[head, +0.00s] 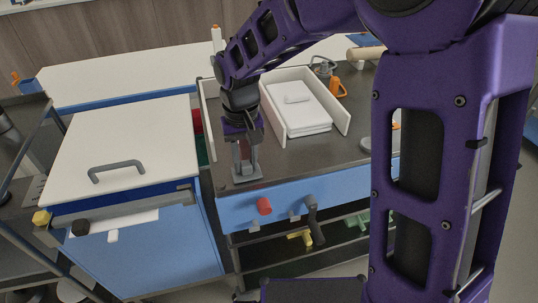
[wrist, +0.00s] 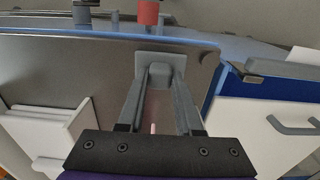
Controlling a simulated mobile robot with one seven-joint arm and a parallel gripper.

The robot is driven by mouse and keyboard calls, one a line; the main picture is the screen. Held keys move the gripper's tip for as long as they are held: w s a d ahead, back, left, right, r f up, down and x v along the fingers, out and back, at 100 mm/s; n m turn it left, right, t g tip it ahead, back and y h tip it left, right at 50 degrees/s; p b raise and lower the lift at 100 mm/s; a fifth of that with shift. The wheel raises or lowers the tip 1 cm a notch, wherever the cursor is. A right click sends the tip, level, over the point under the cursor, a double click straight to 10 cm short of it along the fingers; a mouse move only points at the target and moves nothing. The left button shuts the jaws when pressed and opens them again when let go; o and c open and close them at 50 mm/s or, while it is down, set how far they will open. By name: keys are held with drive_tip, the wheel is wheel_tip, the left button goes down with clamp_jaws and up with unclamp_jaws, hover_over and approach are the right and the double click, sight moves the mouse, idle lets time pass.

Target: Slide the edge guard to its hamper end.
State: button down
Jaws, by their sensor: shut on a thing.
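My gripper (head: 245,160) points down at the front left part of the dark worktop. It is shut on a small grey block with a flat plate, which I take to be the edge guard (head: 246,180). In the wrist view the fingers (wrist: 165,80) close on the block's raised part, and its plate (wrist: 145,58) lies close to the worktop's front edge. The hamper (head: 120,145), blue with a white lid and grey handle, stands left of the worktop. It also shows on the right in the wrist view (wrist: 255,115).
A white open-sided tray (head: 343,122) with folded white cloths (head: 300,117) lies behind and right of my gripper. A red knob (head: 264,206) and a dark handle (head: 312,220) stick out of the blue front below. The worktop strip (head: 220,178) toward the hamper looks clear.

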drive_tip(key=a, duration=0.2)
drive_tip(key=s+a, duration=0.1)
drive_tip(key=a, duration=0.1)
drive_tip(key=shift+s+a+r, duration=0.1)
drive_tip(key=shift+a, duration=0.1)
drive_tip(key=c, duration=0.6)
unclamp_jaws()
drive_tip(key=shift+a, duration=0.1)
drive_tip(key=shift+o, duration=0.2)
drive_tip(key=shift+r, duration=0.4)
wheel_tip(320, 180, up, 16)
drive_tip(key=p, duration=0.3)
drive_tip(key=shift+r, duration=0.25)
